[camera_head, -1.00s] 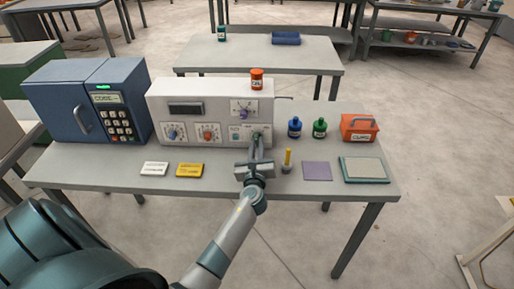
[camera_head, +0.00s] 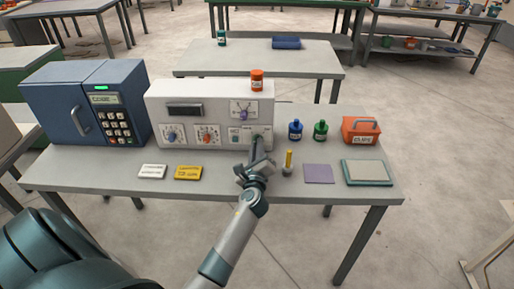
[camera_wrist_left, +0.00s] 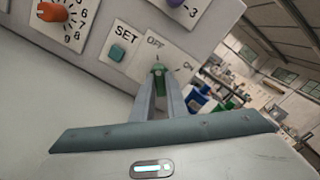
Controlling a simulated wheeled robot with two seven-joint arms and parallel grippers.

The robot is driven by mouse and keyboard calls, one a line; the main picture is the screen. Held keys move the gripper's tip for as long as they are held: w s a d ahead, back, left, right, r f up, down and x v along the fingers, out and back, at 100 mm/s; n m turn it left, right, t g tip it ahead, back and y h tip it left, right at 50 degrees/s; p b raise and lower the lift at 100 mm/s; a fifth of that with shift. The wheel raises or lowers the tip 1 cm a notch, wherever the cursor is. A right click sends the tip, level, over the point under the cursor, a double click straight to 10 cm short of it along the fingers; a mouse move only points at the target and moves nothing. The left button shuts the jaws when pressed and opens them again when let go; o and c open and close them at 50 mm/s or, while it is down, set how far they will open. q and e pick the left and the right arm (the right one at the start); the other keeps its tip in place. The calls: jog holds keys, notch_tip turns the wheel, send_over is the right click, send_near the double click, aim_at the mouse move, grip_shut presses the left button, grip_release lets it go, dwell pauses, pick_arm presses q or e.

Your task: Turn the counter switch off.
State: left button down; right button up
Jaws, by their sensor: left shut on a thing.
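The counter switch (camera_wrist_left: 157,72) is a small green knob on the white machine's (camera_head: 222,94) front panel, between the OFF and ON labels in the left wrist view. My left gripper (camera_wrist_left: 158,80) is shut on the knob, one finger on each side of it. In the head view my left gripper (camera_head: 258,142) reaches the panel's lower right corner, with its palm tilted. The fingers partly hide the knob, and I cannot tell exactly which label it points to. My right gripper is not in view.
A SET button (camera_wrist_left: 118,52) and an orange dial (camera_wrist_left: 52,12) lie left of the switch. A yellow-topped peg (camera_head: 288,160) stands close to the right of my left gripper. Blue (camera_head: 295,130) and green (camera_head: 320,130) bottles stand farther right.

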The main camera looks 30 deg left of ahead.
pick_arm(q)
jog(key=shift+f, duration=0.1)
jog(key=c, duration=1.8)
grip_release()
jog(key=shift+o, duration=0.2)
jog(key=shift+s, duration=0.1)
